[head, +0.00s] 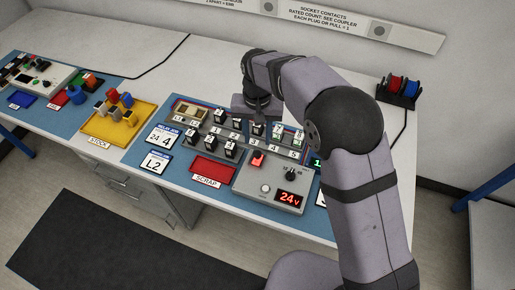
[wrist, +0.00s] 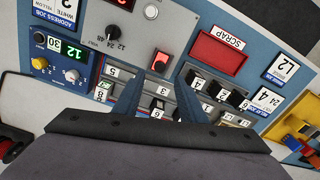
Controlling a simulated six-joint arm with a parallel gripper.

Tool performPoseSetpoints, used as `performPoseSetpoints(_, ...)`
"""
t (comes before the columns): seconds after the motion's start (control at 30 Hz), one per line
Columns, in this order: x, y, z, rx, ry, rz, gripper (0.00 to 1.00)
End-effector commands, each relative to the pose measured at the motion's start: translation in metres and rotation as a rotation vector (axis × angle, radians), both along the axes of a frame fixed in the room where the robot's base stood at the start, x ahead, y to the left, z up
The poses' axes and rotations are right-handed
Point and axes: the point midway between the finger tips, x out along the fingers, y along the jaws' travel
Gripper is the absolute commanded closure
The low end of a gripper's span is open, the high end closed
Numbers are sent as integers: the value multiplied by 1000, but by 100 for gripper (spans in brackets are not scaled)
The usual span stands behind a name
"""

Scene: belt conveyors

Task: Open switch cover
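A small red switch cover (head: 257,159) sits at the upper left of the grey control panel (head: 240,195), left of a black knob. In the wrist view the red cover (wrist: 160,62) shows on the panel just beyond the fingertips, in the gap between them. Whether the cover is down or raised is too small to tell. My gripper (wrist: 158,80) has its two fingers spread apart with nothing between them. In the head view my gripper (head: 257,108) is above the row of numbered modules, behind the cover; its fingertips are hard to make out there.
A rack of black numbered modules (head: 232,142) lies behind the panel. A red scrap tray (head: 213,167) is to its left, with label cards and a yellow stock tray (head: 118,126) farther left. The panel display (head: 289,198) reads 24v. Bare white table lies behind the blue mat.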

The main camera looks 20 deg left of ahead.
Motion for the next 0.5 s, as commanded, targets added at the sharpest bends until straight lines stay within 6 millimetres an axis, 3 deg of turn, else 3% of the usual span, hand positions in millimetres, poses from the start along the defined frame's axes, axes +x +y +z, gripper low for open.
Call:
performPoseSetpoints(0.27,0,0,-8,0,1,-7,62)
performPoseSetpoints(0.5,0,-1,-37,-2,3,-6,62)
